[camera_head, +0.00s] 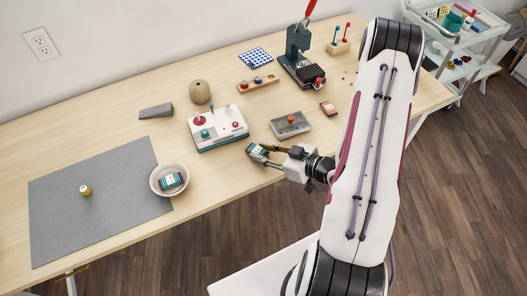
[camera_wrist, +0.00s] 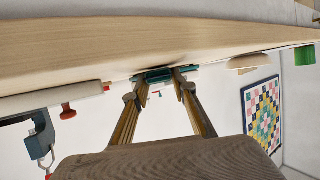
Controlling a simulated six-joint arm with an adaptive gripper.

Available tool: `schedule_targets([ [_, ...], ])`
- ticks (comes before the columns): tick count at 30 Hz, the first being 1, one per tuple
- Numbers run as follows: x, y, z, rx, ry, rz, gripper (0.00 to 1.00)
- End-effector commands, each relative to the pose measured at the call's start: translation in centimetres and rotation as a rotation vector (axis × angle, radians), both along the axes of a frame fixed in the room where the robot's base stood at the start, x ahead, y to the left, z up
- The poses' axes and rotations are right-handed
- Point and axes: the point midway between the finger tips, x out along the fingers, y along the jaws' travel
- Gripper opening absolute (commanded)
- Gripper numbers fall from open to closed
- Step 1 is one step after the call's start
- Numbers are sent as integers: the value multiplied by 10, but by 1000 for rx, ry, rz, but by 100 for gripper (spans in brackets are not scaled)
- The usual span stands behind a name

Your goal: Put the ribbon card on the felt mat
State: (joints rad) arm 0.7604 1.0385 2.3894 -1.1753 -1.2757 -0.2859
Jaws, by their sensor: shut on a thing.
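A small dark-teal card with a pale face, seemingly the ribbon card (camera_head: 257,151), is between the fingertips of my gripper (camera_head: 266,155), near the table's front edge. In the wrist view my gripper's fingers (camera_wrist: 160,88) close on the teal card (camera_wrist: 152,75), which shows edge-on close to the wooden surface; I cannot tell whether it touches it. The grey felt mat (camera_head: 100,200) lies flat at the table's left end, well left of my gripper. A yellow spool (camera_head: 85,190) stands on it.
Most of the mat is clear.

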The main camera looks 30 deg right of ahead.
Motion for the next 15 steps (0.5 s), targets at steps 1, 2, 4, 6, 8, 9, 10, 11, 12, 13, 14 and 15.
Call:
schedule_targets([
  [1,0,0,0,0,0,0,12],
  [2,0,0,0,0,0,0,12],
  [4,0,0,0,0,0,0,12],
  [6,0,0,0,0,0,0,12],
  [8,0,0,0,0,0,0,12],
  [9,0,0,-1,0,0,0,12],
  [10,0,0,-1,0,0,0,12],
  [11,0,0,-2,0,0,0,12],
  [12,0,0,-3,0,0,0,12],
  [13,0,0,-3,0,0,0,12],
  [14,0,0,-4,0,0,0,12],
  [15,0,0,-3,0,-1,0,34],
])
